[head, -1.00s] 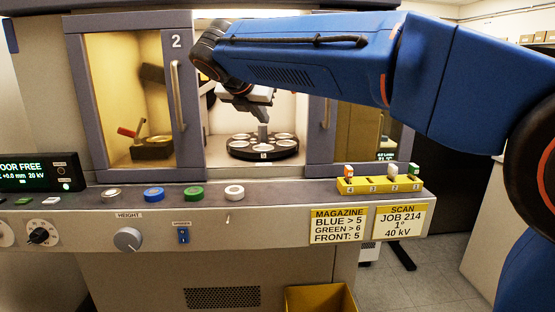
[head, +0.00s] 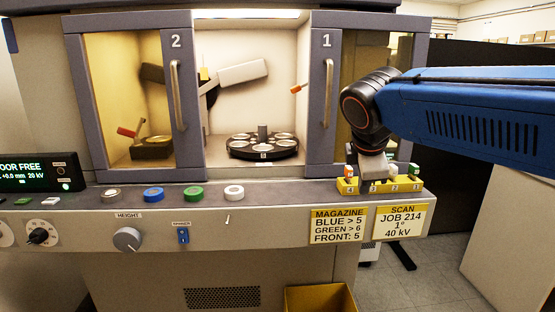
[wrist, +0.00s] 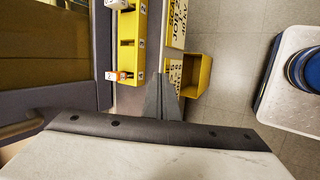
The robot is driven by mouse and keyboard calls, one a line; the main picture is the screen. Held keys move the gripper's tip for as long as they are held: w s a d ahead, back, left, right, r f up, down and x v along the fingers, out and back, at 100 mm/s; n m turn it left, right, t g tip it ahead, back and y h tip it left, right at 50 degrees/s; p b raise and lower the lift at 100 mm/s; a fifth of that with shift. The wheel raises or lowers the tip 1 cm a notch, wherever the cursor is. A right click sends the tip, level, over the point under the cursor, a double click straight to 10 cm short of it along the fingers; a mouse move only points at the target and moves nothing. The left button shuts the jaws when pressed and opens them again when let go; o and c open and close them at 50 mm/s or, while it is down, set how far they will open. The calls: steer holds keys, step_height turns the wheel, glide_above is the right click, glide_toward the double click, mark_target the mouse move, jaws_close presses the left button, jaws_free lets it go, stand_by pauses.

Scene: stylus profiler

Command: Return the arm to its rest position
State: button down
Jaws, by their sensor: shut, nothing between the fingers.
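My arm reaches in from the right in the head view, outside the machine. Its gripper (head: 373,170) points down in front of the yellow numbered holder (head: 348,187) at the right end of the ledge and hides part of it. In the wrist view the gripper fingers (wrist: 161,85) are together with nothing between them. The yellow holder also shows there (wrist: 127,45), to the left of the fingers and apart from them in the picture. I cannot tell the gripper's height above the ledge.
The chamber between doors 2 (head: 177,95) and 1 (head: 327,95) is open, with a round dark sample magazine (head: 263,150) inside. Coloured discs, including a blue one (head: 154,194), sit along the ledge. A yellow bin (head: 320,299) stands below. Open floor (head: 425,265) lies at right.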

steer(key=s+d+f+m+y, duration=0.1)
steer(key=s+d+f+m, duration=0.3)
steer(key=s+f+m, duration=0.4)
steer(key=s+d+f+m+g+y, duration=0.1)
steer(key=s+d+f+m, duration=0.3)
steer(key=s+f+m, duration=0.5)
steer(key=s+f, duration=0.2)
steer(key=s, duration=0.2)
steer(key=shift+s+d+f, duration=0.3)
steer(key=shift+s+f, duration=0.05)
steer(key=shift+f, duration=0.05)
